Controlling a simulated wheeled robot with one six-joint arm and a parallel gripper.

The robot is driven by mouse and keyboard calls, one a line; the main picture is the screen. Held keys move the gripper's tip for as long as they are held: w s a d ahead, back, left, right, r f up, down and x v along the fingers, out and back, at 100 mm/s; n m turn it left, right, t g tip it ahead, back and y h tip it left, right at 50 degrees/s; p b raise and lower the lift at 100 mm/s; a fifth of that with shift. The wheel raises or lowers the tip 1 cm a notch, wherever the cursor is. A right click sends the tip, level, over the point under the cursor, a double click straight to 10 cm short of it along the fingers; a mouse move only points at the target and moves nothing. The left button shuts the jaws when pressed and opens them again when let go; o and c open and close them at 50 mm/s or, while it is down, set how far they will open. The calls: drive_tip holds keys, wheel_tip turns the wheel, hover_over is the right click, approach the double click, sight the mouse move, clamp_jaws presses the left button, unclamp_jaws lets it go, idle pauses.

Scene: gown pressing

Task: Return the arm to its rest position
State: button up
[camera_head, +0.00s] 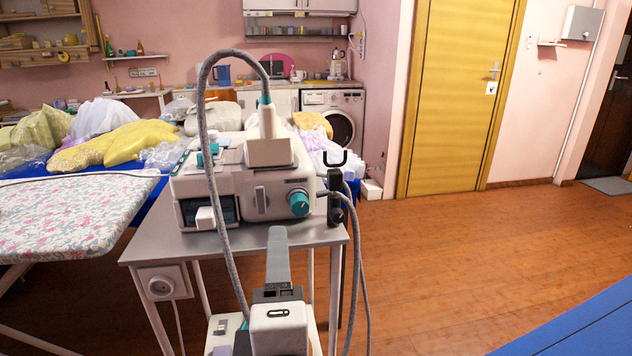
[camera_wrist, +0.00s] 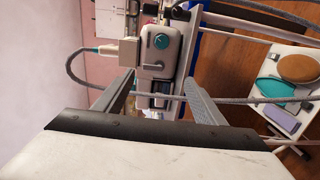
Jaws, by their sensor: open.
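My gripper (camera_head: 278,240) is in the lower middle of the head view, in front of a small grey metal table (camera_head: 250,240). In the wrist view my gripper (camera_wrist: 162,80) has its two fingers well apart, with nothing held between them. A white pressing machine (camera_head: 245,190) with a teal dial stands on the table beyond the gripper; it also shows in the wrist view (camera_wrist: 152,62). A grey hose (camera_head: 203,120) arches up from the machine's top and down past the gripper's left. In the wrist view the hose (camera_wrist: 240,100) crosses beyond the fingers; contact cannot be told.
A floral ironing board (camera_head: 75,210) stands at left. A blue-covered table behind it bears bagged clothes (camera_head: 130,142). A black hook holder (camera_head: 335,180) stands at the table's right edge. A white shelf (camera_wrist: 300,75) holds brown and teal items.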

drive_tip(key=w+d+f+m+g+h, duration=0.3)
drive_tip(key=w+d+f+h, duration=0.15)
drive_tip(key=d, duration=0.45)
drive_tip(key=w+d+f+m+g+h, duration=0.25)
drive_tip(key=w+d+f, duration=0.2)
drive_tip(key=d, duration=0.45)
drive_tip(key=s+d+f+m+g+y, duration=0.2)
drive_tip(key=s+d+f+m+g, duration=0.1)
drive_tip(key=d+m, duration=0.4)
drive_tip(key=s+d+f+m+g+y, duration=0.2)
drive_tip(key=d+f+m, duration=0.4)
drive_tip(key=d, duration=0.5)
drive_tip(key=shift+s+m+g, duration=0.65)
drive_tip(key=shift+m+g, duration=0.1)
drive_tip(key=shift+g, duration=0.2)
drive_tip(key=shift+f, duration=0.1)
